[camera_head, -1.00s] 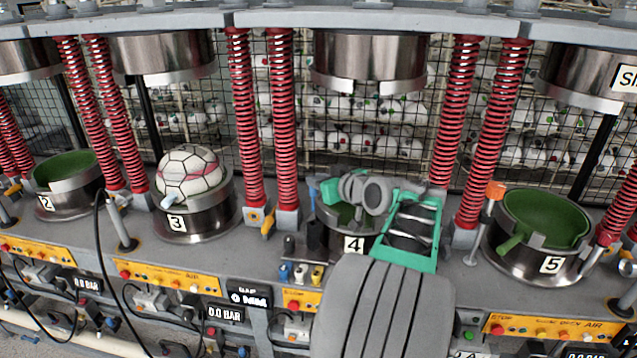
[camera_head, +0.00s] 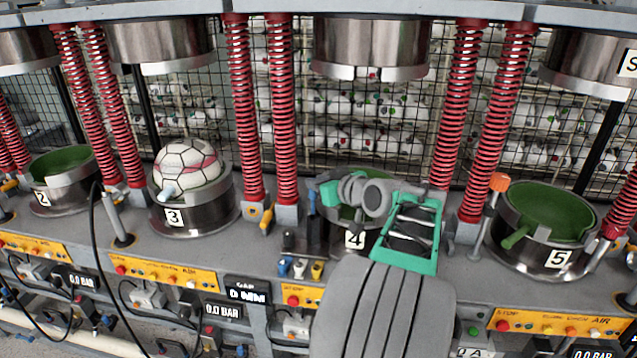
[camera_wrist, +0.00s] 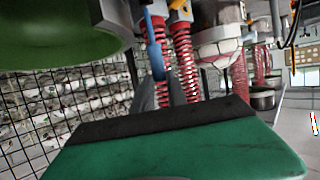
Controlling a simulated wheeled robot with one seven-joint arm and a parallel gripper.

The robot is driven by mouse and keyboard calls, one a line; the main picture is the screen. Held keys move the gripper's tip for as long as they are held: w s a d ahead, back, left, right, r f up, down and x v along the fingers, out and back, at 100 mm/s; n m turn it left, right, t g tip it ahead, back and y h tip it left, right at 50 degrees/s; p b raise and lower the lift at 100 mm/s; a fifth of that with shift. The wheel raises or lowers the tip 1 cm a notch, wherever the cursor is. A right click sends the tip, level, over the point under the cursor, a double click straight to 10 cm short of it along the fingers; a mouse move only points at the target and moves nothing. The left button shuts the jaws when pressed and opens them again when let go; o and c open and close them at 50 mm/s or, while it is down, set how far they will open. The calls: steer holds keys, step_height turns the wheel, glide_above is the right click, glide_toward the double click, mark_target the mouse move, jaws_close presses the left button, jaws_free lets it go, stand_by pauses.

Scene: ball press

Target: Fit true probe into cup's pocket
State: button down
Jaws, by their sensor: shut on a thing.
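My gripper (camera_head: 318,187) is above the left edge of cup 4 in the head view. In the wrist view its dark fingers (camera_wrist: 162,92) are shut on a slim blue probe (camera_wrist: 154,45). The probe shows in the head view as a small blue piece (camera_head: 312,201) at the cup's left side. Cup 4 (camera_head: 347,213) has a green inside, partly hidden by my gripper and arm. The green cup (camera_wrist: 55,35) fills the upper left of the wrist view, with the probe just right of its rim. I cannot tell whether they touch, and the pocket is not clearly visible.
Cup 3 (camera_head: 195,218) holds a white ball (camera_head: 188,167) with a pale blue probe. Cup 5 (camera_head: 548,258) is empty of a ball and has a green probe (camera_head: 515,238) at its rim. Red springs (camera_head: 285,110) flank cup 4, and a steel press head (camera_head: 370,50) hangs above.

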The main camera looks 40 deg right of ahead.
mark_target(315, 197)
stand_by(0.3)
steer(key=shift+f+b, duration=0.8)
steer(key=shift+b, duration=0.15)
steer(key=shift+f+b, duration=0.8)
steer(key=shift+b, duration=0.15)
steer(key=shift+f+b, duration=0.75)
steer(key=shift+b, duration=0.1)
steer(key=shift+f+b, duration=0.8)
steer(key=shift+b, duration=0.1)
